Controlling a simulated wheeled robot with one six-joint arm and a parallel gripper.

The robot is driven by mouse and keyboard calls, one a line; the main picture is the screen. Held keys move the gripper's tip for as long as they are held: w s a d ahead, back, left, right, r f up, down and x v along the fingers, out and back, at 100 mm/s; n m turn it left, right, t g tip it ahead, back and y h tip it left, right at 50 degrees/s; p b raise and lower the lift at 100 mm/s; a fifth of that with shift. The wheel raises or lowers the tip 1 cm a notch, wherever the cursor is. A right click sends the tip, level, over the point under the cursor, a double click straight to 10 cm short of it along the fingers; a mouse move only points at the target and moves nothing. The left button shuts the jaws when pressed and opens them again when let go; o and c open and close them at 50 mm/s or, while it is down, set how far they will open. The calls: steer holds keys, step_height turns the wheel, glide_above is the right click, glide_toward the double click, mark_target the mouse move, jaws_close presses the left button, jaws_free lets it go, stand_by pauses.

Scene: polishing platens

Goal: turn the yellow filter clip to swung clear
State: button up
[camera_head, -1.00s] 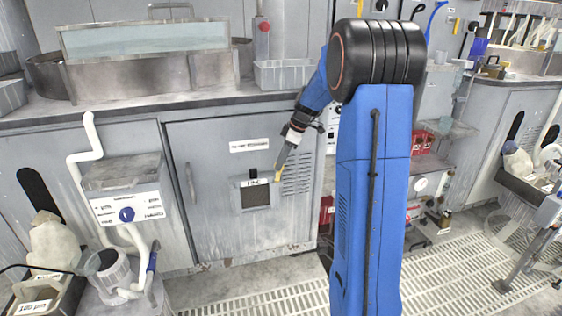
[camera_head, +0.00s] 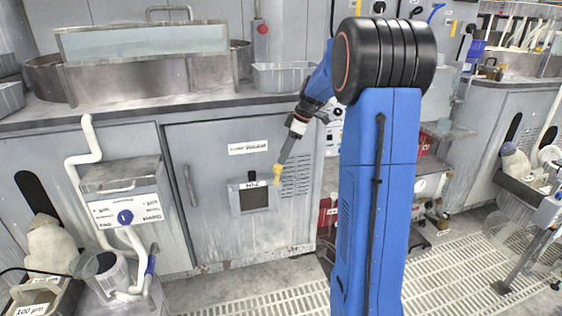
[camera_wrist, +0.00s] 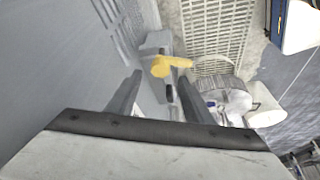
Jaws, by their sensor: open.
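The yellow filter clip (camera_wrist: 170,66) shows in the wrist view just beyond and between my fingertips, on the edge of a grey box-like filter housing (camera_wrist: 152,47). In the head view the clip (camera_head: 277,173) is a small yellow piece at the right side of the dark filter window (camera_head: 254,198) on the cabinet door. My gripper (camera_wrist: 160,82) is open, its two dark fingers reaching toward the clip, with nothing held between them. In the head view my gripper (camera_head: 283,160) is just above the clip. I cannot tell whether a finger touches it.
The grey cabinet door (camera_head: 215,160) has a handle (camera_head: 190,186) at left and vent slots (camera_head: 297,176) at right. Floor grating (camera_head: 260,300) lies below. A red item (camera_head: 326,212) is right of the door.

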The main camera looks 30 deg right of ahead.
steer(key=v, duration=1.2)
steer(key=shift+r, duration=0.25)
steer(key=shift+f, duration=0.1)
